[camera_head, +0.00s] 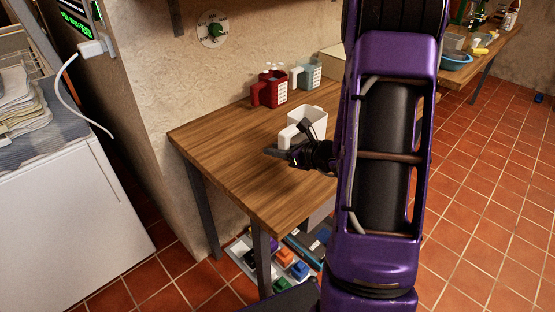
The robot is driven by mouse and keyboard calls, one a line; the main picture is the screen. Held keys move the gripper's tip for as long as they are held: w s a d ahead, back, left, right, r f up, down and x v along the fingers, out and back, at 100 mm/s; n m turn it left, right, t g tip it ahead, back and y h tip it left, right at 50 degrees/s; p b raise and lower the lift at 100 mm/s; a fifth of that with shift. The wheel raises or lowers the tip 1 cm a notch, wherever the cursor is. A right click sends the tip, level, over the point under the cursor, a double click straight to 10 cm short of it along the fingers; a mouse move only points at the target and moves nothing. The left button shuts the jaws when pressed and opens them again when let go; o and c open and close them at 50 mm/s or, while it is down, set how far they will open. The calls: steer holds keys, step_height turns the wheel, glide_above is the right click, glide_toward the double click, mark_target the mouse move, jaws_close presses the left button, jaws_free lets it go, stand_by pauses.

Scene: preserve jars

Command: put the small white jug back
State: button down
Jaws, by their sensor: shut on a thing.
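The small white jug (311,116) is above the wooden table (215,131), right of the table's middle, with its open top showing. Its lower part is partly hidden by my gripper (284,151). My gripper is shut on the jug, at the near side where its white handle (289,135) shows. The exact contact is small and dark. I cannot tell whether the jug's base touches the table.
A red jug (272,89) and a pale teal jug (309,74) stand at the table's back by the wall. The table's left part is clear. A low tray with toy cars (284,257) is under the table. My purple arm hides the table's right side.

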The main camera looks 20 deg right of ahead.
mark_target(276, 167)
step_height(276, 167, down, 3)
steer(key=shift+f+b, duration=0.15)
steer(key=shift+b, duration=0.2)
steer(key=c, duration=0.6)
jaws_free()
steer(key=shift+c, duration=0.2)
steer(key=shift+f, duration=0.1)
